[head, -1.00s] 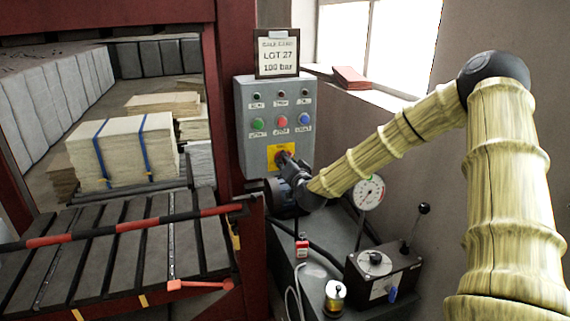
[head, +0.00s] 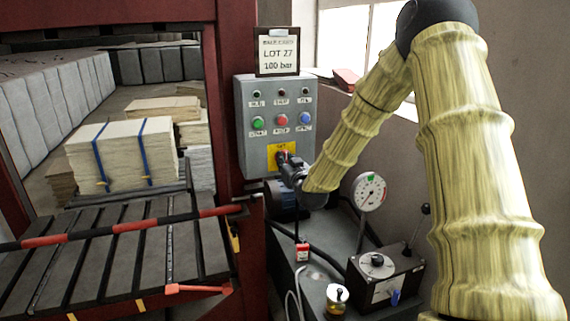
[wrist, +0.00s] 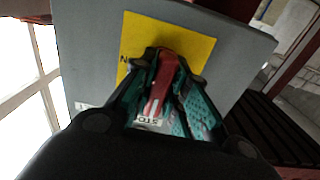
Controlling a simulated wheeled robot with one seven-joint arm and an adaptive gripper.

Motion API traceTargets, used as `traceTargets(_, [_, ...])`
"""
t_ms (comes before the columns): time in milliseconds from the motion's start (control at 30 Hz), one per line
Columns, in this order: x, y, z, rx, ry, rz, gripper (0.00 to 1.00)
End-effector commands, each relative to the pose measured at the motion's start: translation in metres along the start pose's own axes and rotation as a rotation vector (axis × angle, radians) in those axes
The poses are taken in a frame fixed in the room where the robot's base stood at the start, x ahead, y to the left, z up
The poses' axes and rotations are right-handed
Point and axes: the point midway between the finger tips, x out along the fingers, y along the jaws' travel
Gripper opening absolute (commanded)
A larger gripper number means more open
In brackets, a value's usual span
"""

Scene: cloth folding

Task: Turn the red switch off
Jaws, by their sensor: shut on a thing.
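The red switch (wrist: 162,78) is a red handle on a yellow plate (wrist: 188,42) on the front of a grey control box (head: 256,98). In the wrist view the handle lies between the two teal fingers of my gripper (wrist: 172,92), which is shut on it. In the head view my gripper (head: 285,160) reaches the yellow plate low on the box and hides most of the switch. A white label, partly covered, shows near the fingers in the wrist view.
Green, red and blue push buttons (head: 282,119) sit just above the plate. A lot sign (head: 278,54) tops the box. A gauge (head: 369,192) and a lever unit (head: 385,275) stand below right. The red press frame (head: 232,60) is close on the left.

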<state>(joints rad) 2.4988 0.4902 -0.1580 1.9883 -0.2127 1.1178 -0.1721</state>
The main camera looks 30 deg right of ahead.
Motion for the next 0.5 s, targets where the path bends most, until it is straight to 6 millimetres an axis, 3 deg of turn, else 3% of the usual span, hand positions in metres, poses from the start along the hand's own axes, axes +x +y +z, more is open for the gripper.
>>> traceTargets(500, [-0.0024,0.0009,0.0065,-0.036,-0.012,0.001,0.00])
